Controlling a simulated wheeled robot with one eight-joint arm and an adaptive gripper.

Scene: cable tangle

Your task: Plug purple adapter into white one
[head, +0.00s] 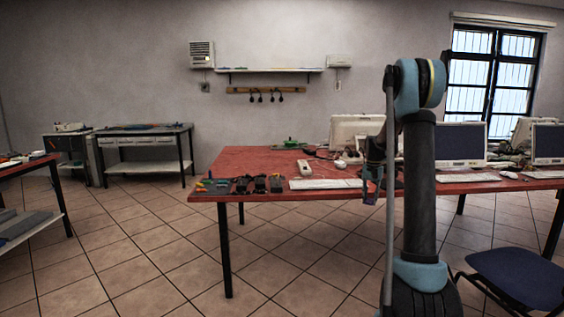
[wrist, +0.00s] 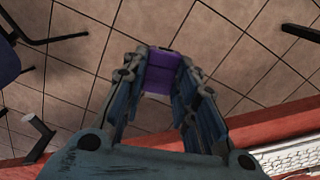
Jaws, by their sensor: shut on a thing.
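The purple adapter (wrist: 161,72) is between the fingertips of my gripper (wrist: 160,80) in the wrist view. The gripper is shut on it, above the floor just off the edge of the red table.
The red table (head: 262,160) bears several dark adapters (head: 260,185) near its front left, a keyboard (head: 326,184) and monitors (head: 459,146). A blue chair (head: 517,277) stands at the right front. Tiled floor is clear to the left of my arm.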

